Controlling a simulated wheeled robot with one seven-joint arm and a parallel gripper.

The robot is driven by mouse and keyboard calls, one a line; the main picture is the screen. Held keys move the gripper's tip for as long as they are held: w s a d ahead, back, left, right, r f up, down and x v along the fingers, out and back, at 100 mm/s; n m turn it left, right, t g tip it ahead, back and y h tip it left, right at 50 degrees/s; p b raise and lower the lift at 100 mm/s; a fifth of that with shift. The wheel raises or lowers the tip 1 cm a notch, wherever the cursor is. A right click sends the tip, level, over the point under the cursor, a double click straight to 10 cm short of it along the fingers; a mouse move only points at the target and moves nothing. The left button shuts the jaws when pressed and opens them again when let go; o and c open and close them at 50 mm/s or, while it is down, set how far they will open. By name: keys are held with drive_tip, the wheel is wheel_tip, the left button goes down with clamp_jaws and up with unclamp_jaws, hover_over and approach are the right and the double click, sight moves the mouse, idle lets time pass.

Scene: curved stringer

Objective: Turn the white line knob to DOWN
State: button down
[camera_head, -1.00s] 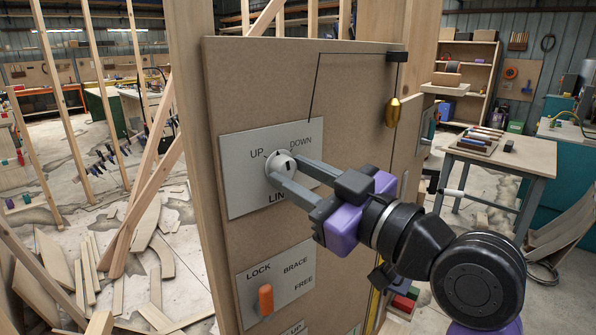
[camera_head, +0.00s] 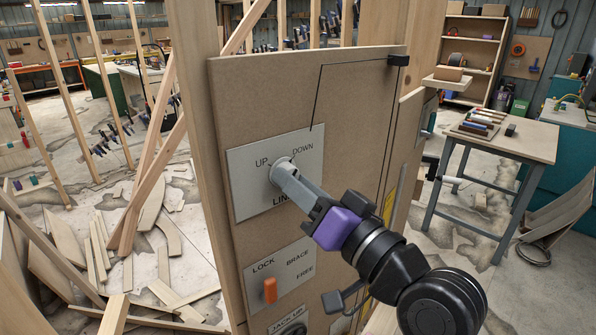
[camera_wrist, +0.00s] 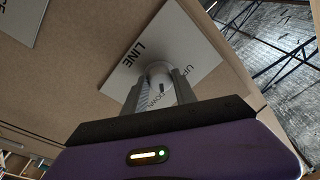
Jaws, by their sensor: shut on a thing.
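The white LINE knob (camera_head: 281,167) sits on a pale plate (camera_head: 250,200) marked UP at upper left and DOWN at upper right. My gripper (camera_head: 285,174) is shut on the knob, reaching it from the lower right. Its fingers hide much of the knob, so I cannot tell which mark it points to. In the wrist view the knob (camera_wrist: 158,72) shows between the two grey fingers (camera_wrist: 158,92), with a dark mark on it and the label upside down.
An orange lever (camera_head: 270,290) is on the LOCK, BRACE, FREE plate (camera_head: 286,266) below. A workbench (camera_head: 510,140) stands to the right. Loose boards lie on the floor at left.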

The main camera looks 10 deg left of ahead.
drive_tip(key=shift+m+p, duration=0.6)
drive_tip(key=shift+m, duration=0.4)
drive_tip(key=c, duration=1)
unclamp_jaws()
drive_tip(key=r+b+v, duration=0.1)
drive_tip(key=b+v, duration=0.1)
drive_tip(key=v, duration=0.5)
drive_tip(key=shift+s+d+f, duration=0.25)
drive_tip(key=shift+s+f, duration=0.1)
drive_tip(key=shift+f, duration=0.2)
